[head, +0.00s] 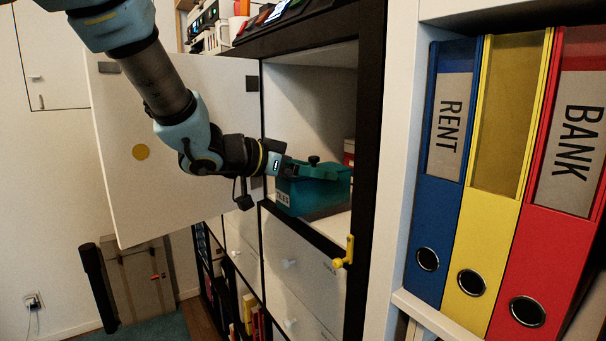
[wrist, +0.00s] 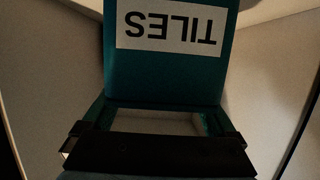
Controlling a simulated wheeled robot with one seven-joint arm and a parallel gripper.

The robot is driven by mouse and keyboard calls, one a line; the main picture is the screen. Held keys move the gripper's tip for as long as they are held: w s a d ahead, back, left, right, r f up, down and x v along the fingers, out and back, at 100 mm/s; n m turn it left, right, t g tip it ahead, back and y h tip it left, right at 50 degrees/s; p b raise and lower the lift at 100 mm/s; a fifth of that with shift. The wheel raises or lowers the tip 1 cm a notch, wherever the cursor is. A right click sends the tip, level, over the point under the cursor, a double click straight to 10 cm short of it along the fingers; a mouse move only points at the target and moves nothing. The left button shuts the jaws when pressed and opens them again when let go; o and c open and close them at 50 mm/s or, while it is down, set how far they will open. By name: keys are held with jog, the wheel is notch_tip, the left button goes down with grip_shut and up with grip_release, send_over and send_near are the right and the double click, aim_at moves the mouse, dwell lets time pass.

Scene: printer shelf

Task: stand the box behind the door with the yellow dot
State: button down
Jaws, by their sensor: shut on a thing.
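The door with the yellow dot (head: 141,152) is a white panel (head: 175,200) swung open to the left of its compartment in the head view. A teal box (head: 322,200) labelled TILES is inside the open compartment, near its front edge. My gripper (head: 300,170) reaches in from the left and is shut on the box near its top. In the wrist view the teal box (wrist: 165,75) fills the middle, with its label upside down, and the dark gripper (wrist: 160,150) lies across the bottom. I cannot tell whether the box's base touches the compartment floor.
A small red and white object (head: 349,150) stands deeper in the compartment. White drawers (head: 300,275) lie below. Blue, yellow and red binders (head: 490,190) fill the shelf at right.

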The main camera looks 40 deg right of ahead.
aim_at(338, 170)
jog(key=shift+r+b+x, duration=0.15)
jog(key=shift+x, duration=0.65)
jog(key=shift+r+b+x, duration=0.15)
jog(key=shift+x, duration=2.55)
jog(key=shift+f, duration=0.4)
grip_release()
jog(key=b+v, duration=0.2)
jog(key=v, duration=0.8)
jog(key=shift+a+r, duration=0.15)
jog(key=shift+a, duration=0.15)
jog(key=shift+a, duration=0.1)
